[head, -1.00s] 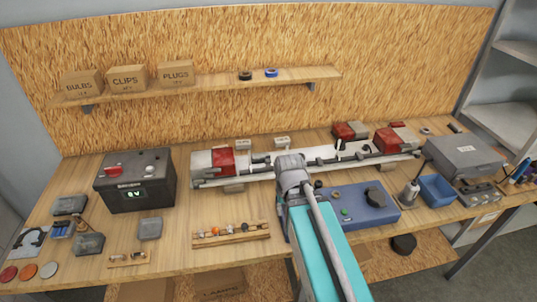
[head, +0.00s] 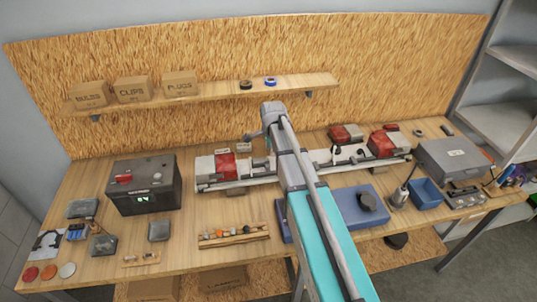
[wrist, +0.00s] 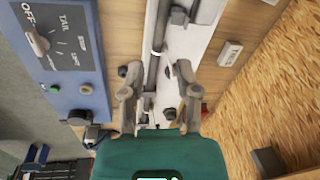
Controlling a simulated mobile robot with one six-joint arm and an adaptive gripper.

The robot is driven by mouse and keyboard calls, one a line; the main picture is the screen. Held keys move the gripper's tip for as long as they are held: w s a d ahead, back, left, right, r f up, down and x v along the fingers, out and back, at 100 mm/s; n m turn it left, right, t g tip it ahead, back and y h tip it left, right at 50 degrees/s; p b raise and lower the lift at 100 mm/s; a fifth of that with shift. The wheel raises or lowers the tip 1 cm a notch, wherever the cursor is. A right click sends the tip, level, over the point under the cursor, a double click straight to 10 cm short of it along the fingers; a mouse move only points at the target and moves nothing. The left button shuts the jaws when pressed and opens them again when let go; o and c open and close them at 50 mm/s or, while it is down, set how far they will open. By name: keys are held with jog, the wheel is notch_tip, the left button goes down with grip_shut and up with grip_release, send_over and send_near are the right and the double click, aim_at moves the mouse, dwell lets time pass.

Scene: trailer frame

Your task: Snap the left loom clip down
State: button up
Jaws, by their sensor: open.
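The white trailer frame (head: 222,184) lies along the bench, with a dark loom running along it. In the wrist view, the frame (wrist: 200,48) runs up the middle with the dark loom (wrist: 152,72) on it. A small grey clip-like part (wrist: 179,16) stands by the loom near the top edge; I cannot tell whether it is snapped down. My gripper (wrist: 157,82) is open and empty, its fingers spread over the frame below that part. In the head view, my arm hides part of the frame and that clip cannot be made out.
A blue switch box (wrist: 58,50) lies beside the frame, with a pale labelled block (wrist: 230,53) on the other side. Red lamps (head: 224,166) sit on the frame's ends. A dark meter box (head: 144,186) stands at left. The chipboard wall rises behind.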

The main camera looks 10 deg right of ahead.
aim_at(268, 164)
jog(key=w+m, duration=0.1)
jog(key=w+r, duration=0.1)
jog(key=w+m+p, duration=0.1)
jog(key=shift+w+r+m, duration=0.3)
jog(key=shift+w+r, duration=0.1)
jog(key=shift+f, duration=0.1)
jog(key=f+b, duration=0.4)
jog(key=w+f+b, duration=0.1)
jog(key=f+b, duration=0.4)
jog(key=w+f+b, duration=0.1)
jog(key=f+b, duration=0.3)
jog(key=shift+w+f, duration=0.15)
jog(key=shift+f, duration=0.05)
dwell(0.6)
dwell(0.4)
grip_shut()
jog(key=shift+d, duration=0.25)
jog(key=shift+a+t+b, duration=0.2)
jog(key=shift+t+b, duration=0.1)
jog(key=shift+b, duration=0.05)
